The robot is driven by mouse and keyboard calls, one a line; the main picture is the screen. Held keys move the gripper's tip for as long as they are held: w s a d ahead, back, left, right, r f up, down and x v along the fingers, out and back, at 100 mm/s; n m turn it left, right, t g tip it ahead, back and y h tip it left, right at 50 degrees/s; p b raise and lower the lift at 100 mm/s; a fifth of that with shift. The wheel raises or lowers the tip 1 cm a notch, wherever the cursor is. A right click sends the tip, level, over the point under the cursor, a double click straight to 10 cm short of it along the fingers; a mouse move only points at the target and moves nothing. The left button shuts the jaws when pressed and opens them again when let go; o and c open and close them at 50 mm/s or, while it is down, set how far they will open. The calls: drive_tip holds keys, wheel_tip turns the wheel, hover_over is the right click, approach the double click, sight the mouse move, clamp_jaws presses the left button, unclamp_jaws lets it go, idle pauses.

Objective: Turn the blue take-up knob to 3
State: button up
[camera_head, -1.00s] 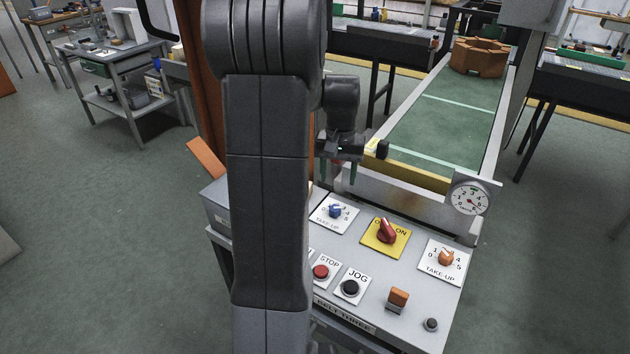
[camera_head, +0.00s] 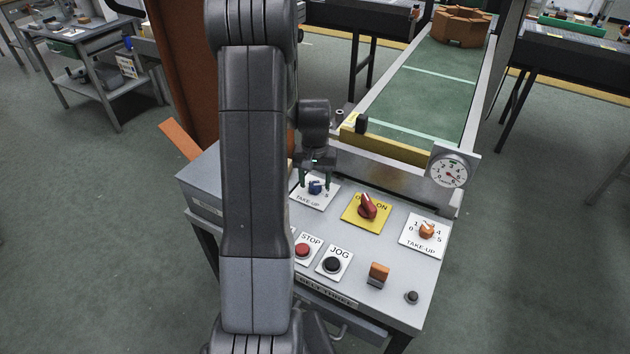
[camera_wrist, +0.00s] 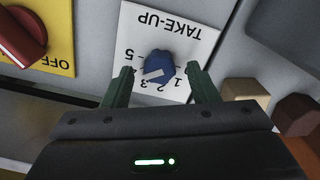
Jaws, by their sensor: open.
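The blue take-up knob (camera_head: 315,187) sits on a white plate (camera_head: 306,199) marked TAKE-UP, at the back left of the control panel. In the wrist view the knob (camera_wrist: 159,66) shows upside down with a pale pointer mark, and the numbers 1, 2, 3 and 5 are legible on its plate (camera_wrist: 187,22). I cannot tell exactly which number it points to. My gripper (camera_head: 315,183) is open just above the plate. In the wrist view its fingers (camera_wrist: 160,85) stand apart, one to each side of the knob's near edge, with no clear contact.
A red switch (camera_head: 367,207) on a yellow plate is right of the blue knob. An orange take-up knob (camera_head: 427,230) is farther right. STOP (camera_head: 303,250) and JOG (camera_head: 332,265) buttons lie in front. A dial gauge (camera_head: 449,171) stands by the green belt (camera_head: 437,82).

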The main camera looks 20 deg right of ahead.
drive_tip(key=shift+f, duration=0.45)
drive_tip(key=shift+c, duration=0.3)
drive_tip(key=c, duration=0.9)
drive_tip(key=n+b, duration=0.1)
drive_tip(key=n, duration=0.2)
drive_tip(key=shift+n+b, duration=0.45)
drive_tip(key=shift+n, duration=1.45)
drive_tip(key=shift+r, duration=0.1)
